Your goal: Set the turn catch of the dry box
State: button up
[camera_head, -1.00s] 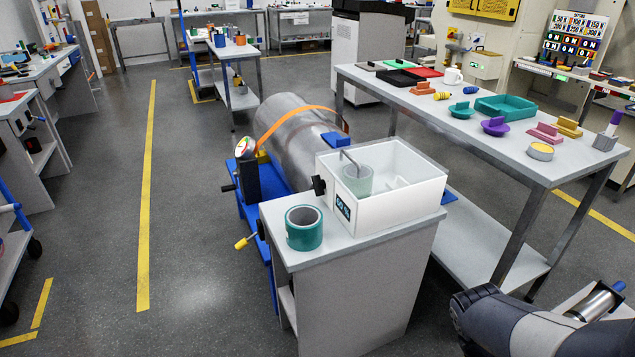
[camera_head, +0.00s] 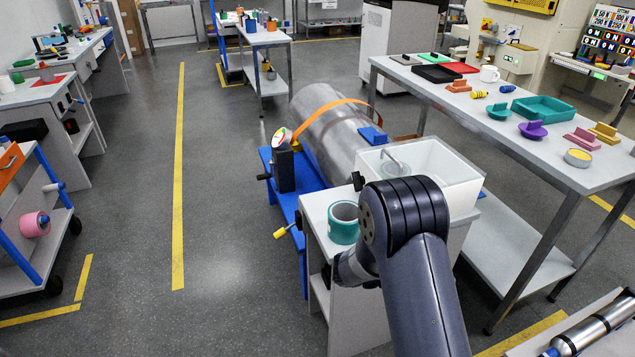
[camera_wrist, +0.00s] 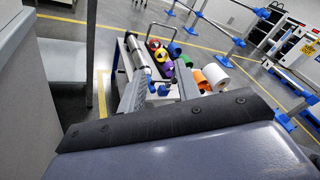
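A white open-topped box, seemingly the dry box (camera_head: 458,182), stands on the small grey cabinet. A black knob (camera_head: 358,181), probably its turn catch, sits at its left edge in the head view. I cannot read how the knob is turned. My arm covers the box's front and its label. My wrist is left of my elbow, low in front of the cabinet; the fingers are not clear there. In the wrist view my gripper (camera_wrist: 160,86) shows two grey fingers apart, with nothing held between them. The box and knob are out of the wrist view.
A teal ring (camera_head: 344,222) stands on the cabinet close to my forearm. A steel drum (camera_head: 335,135) on a blue stand is behind. A long table (camera_head: 560,165) with several coloured parts is at right. A cart of rolls fills the wrist view's middle. Floor at left is clear.

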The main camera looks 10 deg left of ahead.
aim_at(359, 180)
jog(key=i+j+u, duration=0.6)
jog(key=j, duration=0.2)
jog(key=i+l, duration=0.35)
jog(key=l+u, duration=0.05)
jog(key=l, duration=0.05)
